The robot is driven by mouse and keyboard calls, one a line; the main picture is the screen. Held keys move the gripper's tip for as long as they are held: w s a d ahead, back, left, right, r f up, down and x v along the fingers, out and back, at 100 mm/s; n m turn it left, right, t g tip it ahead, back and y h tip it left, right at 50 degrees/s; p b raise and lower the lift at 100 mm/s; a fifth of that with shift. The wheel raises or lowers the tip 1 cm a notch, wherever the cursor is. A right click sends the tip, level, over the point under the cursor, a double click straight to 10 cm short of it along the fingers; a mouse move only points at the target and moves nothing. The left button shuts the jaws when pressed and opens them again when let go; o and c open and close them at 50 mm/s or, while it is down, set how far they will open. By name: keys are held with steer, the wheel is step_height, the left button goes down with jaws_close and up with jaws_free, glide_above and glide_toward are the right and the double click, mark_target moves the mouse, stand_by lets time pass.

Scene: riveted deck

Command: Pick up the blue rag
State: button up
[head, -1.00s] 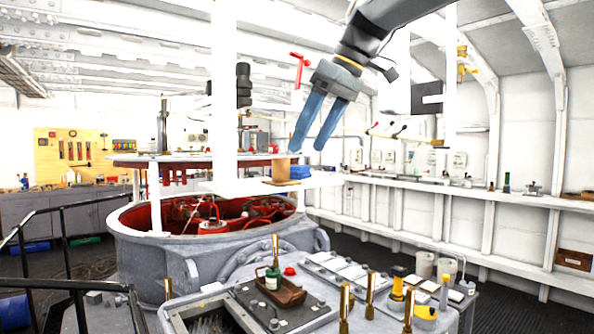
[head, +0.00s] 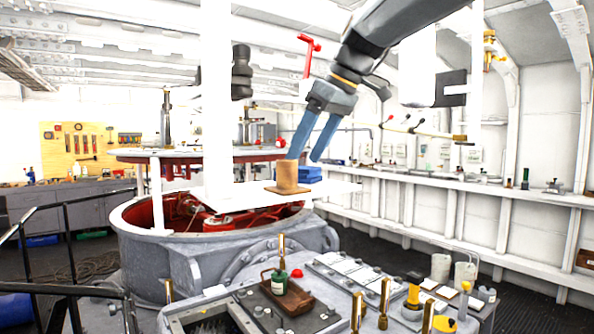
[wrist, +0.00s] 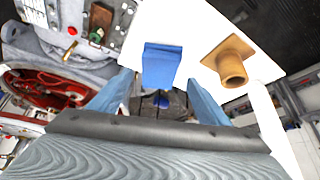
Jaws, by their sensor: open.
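The blue rag (head: 308,174) lies folded on a white shelf board (head: 335,188), behind and right of a tan cylinder in the head view. In the wrist view the rag (wrist: 162,62) is a flat blue block near the board's edge, ahead of and between my fingers. My gripper (head: 304,158) has two blue fingers pointing down, apart and empty, above the board. It also shows in the wrist view (wrist: 160,80), with a finger on each side. It does not visibly touch the rag.
The tan cylinder on a square base (head: 288,178) stands beside the rag, also in the wrist view (wrist: 230,66). White posts (head: 217,100) rise near the board. A red-lined round housing (head: 200,215) and a grey machine top with brass handles (head: 384,295) lie below.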

mark_target(301, 168)
steer(key=shift+p+x, duration=0.45)
steer(key=shift+x, duration=1.25)
steer(key=c, duration=1.2)
steer(key=shift+c, duration=0.2)
steer(key=shift+r, duration=0.15)
